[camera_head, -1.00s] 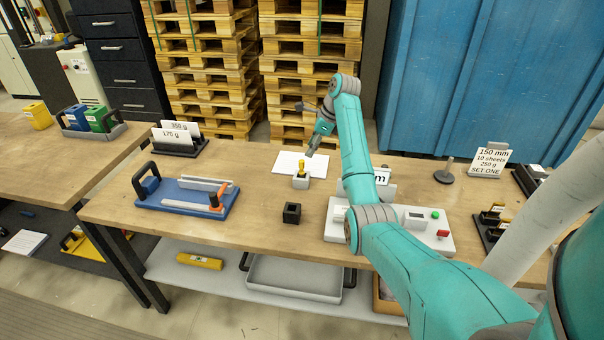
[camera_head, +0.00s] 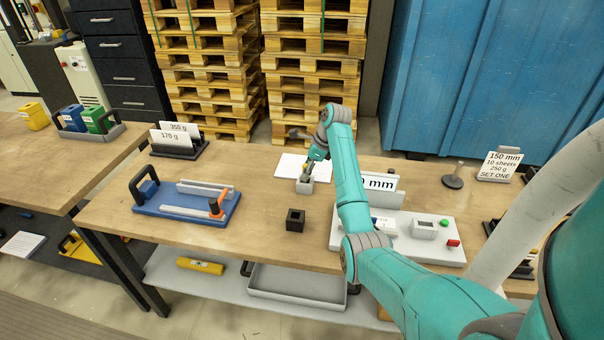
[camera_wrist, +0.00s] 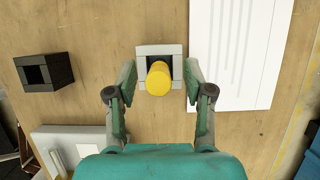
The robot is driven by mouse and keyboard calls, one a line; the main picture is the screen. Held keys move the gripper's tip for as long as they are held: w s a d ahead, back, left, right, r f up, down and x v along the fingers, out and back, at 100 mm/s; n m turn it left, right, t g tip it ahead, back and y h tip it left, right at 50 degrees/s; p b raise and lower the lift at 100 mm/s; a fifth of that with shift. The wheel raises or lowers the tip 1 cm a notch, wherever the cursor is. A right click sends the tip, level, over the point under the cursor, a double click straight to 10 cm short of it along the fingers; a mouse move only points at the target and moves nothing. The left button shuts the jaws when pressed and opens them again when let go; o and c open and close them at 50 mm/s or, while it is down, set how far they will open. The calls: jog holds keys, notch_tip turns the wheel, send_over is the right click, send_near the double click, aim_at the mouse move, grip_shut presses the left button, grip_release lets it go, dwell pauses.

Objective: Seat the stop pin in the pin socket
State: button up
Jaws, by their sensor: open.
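The stop pin, seen as a yellow round head (camera_wrist: 159,80), stands in a small pale grey square block (camera_wrist: 150,51). In the head view this block (camera_head: 304,187) is near the middle of the table, with the pin mostly hidden by my gripper. My gripper (camera_wrist: 160,72) is open, one finger on each side of the yellow head, with gaps showing. A black block with a square hole (camera_head: 295,218) stands closer to the front edge; it is at the left in the wrist view (camera_wrist: 44,72). I cannot tell for sure which opening is the pin socket.
A white sheet (camera_head: 292,165) lies just behind the grey block. A blue base with a black handle (camera_head: 170,205) is at the left. A white device with coloured buttons (camera_head: 400,250) is at the right, beside my arm. Bare wood lies around the black block.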

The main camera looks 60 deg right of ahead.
jog(key=shift+w+f, duration=0.15)
jog(key=shift+f, duration=0.2)
grip_shut()
jog(key=shift+r, duration=0.2)
